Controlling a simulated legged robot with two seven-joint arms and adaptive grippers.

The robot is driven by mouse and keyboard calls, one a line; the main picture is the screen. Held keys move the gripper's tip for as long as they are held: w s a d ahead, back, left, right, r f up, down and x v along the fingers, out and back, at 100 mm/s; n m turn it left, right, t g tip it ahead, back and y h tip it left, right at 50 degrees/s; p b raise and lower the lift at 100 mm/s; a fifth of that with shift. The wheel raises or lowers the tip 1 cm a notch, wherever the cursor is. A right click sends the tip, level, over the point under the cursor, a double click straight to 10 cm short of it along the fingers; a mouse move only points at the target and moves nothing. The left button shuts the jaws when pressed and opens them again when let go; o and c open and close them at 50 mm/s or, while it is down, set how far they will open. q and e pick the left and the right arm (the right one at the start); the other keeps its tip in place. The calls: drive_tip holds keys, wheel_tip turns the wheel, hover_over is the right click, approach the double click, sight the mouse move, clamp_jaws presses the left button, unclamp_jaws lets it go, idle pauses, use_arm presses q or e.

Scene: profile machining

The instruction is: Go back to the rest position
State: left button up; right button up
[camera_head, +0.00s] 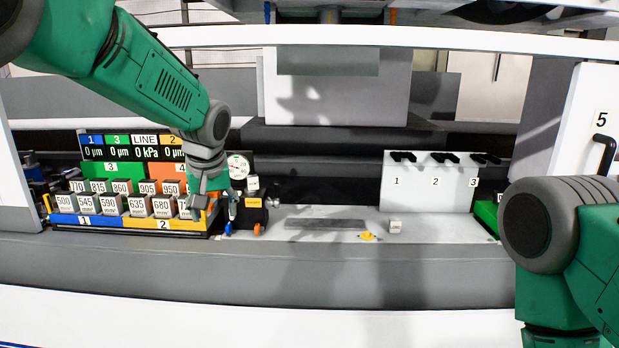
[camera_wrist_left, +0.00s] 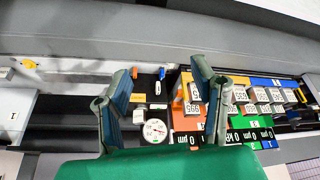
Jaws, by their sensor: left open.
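My left gripper (camera_head: 216,198) is in front of the right end of the rack of numbered blocks (camera_head: 120,222), close to the dial gauge (camera_head: 238,166). In the left wrist view the two fingers of my left gripper (camera_wrist_left: 158,82) are spread apart with nothing between them. The dial gauge (camera_wrist_left: 154,131) and the rack (camera_wrist_left: 262,82) show behind and beside the fingers. I cannot tell whether a finger touches the rack. My right arm (camera_head: 560,240) comes in at the right edge; its gripper is out of the picture.
A white block (camera_head: 395,226) and a yellow knob (camera_head: 367,236) are on the grey bench at centre right. A white panel numbered 1 to 3 (camera_head: 425,185) stands behind. The grey front ledge (camera_head: 300,268) is clear. A white door marked 5 (camera_head: 590,130) is at right.

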use_arm(q)
drive_tip(key=s+a+f+m+g+b, duration=0.15)
drive_tip(key=s+f, duration=0.45)
drive_tip(key=f, duration=0.6)
drive_tip(key=s+a+f+h+b, duration=0.15)
drive_tip(key=s+f, duration=0.45)
drive_tip(key=f, duration=0.6)
drive_tip(key=s+a+f+m+g+y+b, duration=0.15)
drive_tip(key=s+f, duration=0.35)
drive_tip(key=f, duration=0.7)
drive_tip(key=s+a+f+b, duration=0.1)
drive_tip(key=s+f, duration=0.2)
drive_tip(key=s, duration=0.6)
drive_tip(key=s+a+f+m+b, duration=0.1)
drive_tip(key=s+f, duration=0.3)
drive_tip(key=s, duration=0.5)
drive_tip(key=s+f+h+b, duration=0.1)
drive_tip(key=s+f+b, duration=0.2)
drive_tip(key=s, duration=0.6)
drive_tip(key=shift+a+f+m+g, duration=0.3)
drive_tip(key=shift+a, duration=0.1)
use_arm(e)
wheel_tip(320, 180, down, 10)
drive_tip(key=d, duration=0.1)
drive_tip(key=shift+w+d, duration=0.2)
use_arm(q)
drive_tip(key=shift+a+f, duration=0.1)
drive_tip(key=shift+a, duration=0.3)
use_arm(e)
drive_tip(key=shift+a, duration=0.4)
